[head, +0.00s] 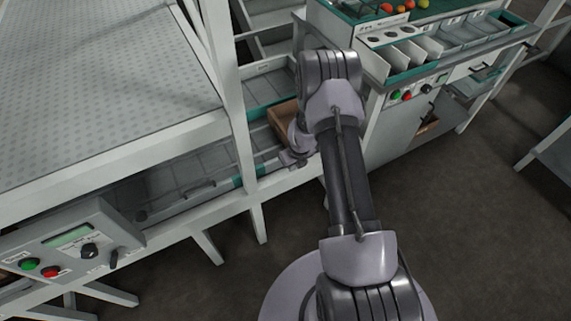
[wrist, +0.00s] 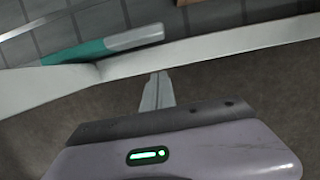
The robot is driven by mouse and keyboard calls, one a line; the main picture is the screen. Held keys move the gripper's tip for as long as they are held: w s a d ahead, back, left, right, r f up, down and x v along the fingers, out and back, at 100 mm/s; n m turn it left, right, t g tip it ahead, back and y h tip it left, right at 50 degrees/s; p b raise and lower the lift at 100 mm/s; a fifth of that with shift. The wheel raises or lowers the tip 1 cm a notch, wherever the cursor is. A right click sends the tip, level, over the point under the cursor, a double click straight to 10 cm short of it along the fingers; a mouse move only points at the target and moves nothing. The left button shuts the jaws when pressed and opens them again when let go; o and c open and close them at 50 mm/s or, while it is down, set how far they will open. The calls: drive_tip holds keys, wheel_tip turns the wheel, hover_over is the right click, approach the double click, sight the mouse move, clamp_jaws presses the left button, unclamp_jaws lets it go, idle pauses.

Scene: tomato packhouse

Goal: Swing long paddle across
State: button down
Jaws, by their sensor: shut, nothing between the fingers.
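A long bar with a teal section and a rounded grey end, which looks like the long paddle (wrist: 78,51), lies over the grey belt in the wrist view. In the head view the paddle (head: 200,189) runs low along the conveyor under the large perforated table, partly hidden by a white post. My gripper (wrist: 157,88) is shut and empty. In the wrist view its fingertips are below the white conveyor rail, apart from the paddle. In the head view my gripper (head: 289,160) is by the rail near the cardboard box, partly hidden by my arm.
The white rail (wrist: 200,50) runs between my fingers and the belt. A cardboard box (head: 284,113) stands beside my wrist. A control panel (head: 75,250) is at lower left, and a sorting station (head: 400,60) stands right.

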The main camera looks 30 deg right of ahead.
drive_tip(key=b+x, duration=0.1)
drive_tip(key=x, duration=0.3)
drive_tip(key=shift+a+f, duration=0.1)
drive_tip(key=shift+f, duration=0.05)
drive_tip(key=w, duration=0.3)
drive_tip(key=shift+w, duration=0.5)
